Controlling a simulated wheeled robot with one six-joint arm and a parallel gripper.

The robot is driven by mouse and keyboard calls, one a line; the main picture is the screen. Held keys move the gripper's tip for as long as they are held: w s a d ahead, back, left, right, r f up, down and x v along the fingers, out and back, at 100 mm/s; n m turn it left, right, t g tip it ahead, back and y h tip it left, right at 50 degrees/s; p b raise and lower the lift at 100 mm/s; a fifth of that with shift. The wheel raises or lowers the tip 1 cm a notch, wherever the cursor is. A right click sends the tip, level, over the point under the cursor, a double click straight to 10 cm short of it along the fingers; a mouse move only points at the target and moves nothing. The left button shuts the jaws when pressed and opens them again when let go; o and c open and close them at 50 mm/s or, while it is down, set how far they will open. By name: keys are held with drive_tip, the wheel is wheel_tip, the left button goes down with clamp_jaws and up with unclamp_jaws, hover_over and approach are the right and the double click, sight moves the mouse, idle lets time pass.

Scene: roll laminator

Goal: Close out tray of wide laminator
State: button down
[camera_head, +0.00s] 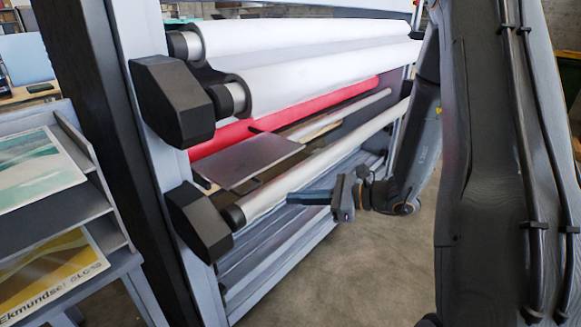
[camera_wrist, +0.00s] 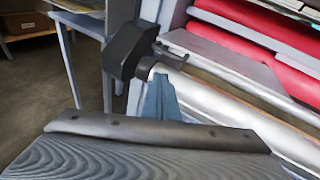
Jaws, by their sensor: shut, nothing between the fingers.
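The wide laminator has a flat grey panel, which looks like its out tray (camera_head: 240,161), lying out between the red roller and the lower silver roller. In the wrist view the tray (camera_wrist: 232,62) shows beyond the silver roller, partly cut off by it. My gripper (camera_head: 292,198) is shut and empty. Its blue-grey fingers point left, in front of the lower silver roller and lower than the tray. The fingers also show in the wrist view (camera_wrist: 160,98), near the roller's left end. I cannot tell whether they touch the roller.
The lower silver roller (camera_head: 320,165) crosses in front of the tray. Black end blocks (camera_head: 197,221) jut out at the left of the frame. White rolls (camera_head: 320,80) and a red roller (camera_head: 345,97) sit above. A grey print rack (camera_head: 97,215) stands left. Floor (camera_head: 365,265) in front is clear.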

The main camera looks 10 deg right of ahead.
drive_tip(key=w+d+m+t+h, duration=0.2)
drive_tip(key=w+d+m+t, duration=0.45)
drive_tip(key=d, duration=0.35)
drive_tip(key=p, duration=0.4)
approach(282, 159)
drive_tip(key=shift+n, duration=0.25)
drive_tip(key=x, duration=0.6)
drive_tip(key=shift+w+a+f, duration=0.1)
drive_tip(key=shift+w+a, duration=0.05)
drive_tip(key=shift+a, duration=0.05)
drive_tip(key=shift+w, duration=0.1)
